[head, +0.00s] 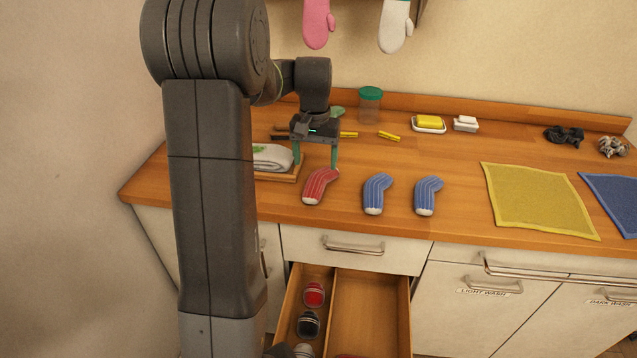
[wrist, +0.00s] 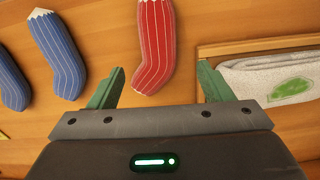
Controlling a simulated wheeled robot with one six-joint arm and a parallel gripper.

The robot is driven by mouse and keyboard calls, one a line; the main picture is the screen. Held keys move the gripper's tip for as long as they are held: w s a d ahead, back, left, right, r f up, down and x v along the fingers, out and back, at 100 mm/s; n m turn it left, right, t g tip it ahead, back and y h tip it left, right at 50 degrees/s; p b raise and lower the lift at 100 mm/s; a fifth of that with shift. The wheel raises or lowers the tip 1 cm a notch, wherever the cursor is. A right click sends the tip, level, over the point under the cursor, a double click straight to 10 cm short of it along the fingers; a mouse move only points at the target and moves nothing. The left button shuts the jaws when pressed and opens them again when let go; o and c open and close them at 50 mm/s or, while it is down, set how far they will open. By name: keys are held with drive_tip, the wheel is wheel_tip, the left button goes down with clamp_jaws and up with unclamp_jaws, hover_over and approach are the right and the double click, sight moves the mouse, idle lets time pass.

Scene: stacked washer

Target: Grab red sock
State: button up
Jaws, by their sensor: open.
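The red sock (head: 319,187) has thin white stripes and lies flat on the wooden counter, left of two blue striped socks (head: 376,193) (head: 427,195). In the wrist view the red sock (wrist: 154,45) lies ahead of my gripper (wrist: 160,88), its lower end between the lines of the two green fingers. My gripper (head: 317,160) is open and empty, pointing down just behind the red sock in the head view. The frames do not show it touching the sock.
A wooden tray (head: 290,177) with a folded grey-white towel (head: 272,157) stands close left of the red sock. A yellow cloth (head: 538,200) lies right. The counter's front edge is near the socks.

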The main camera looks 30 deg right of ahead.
sight(317, 179)
drive_tip(key=shift+f, duration=1.05)
drive_tip(key=shift+d+f, duration=0.2)
drive_tip(key=shift+f, duration=2.05)
drive_tip(key=c, duration=1)
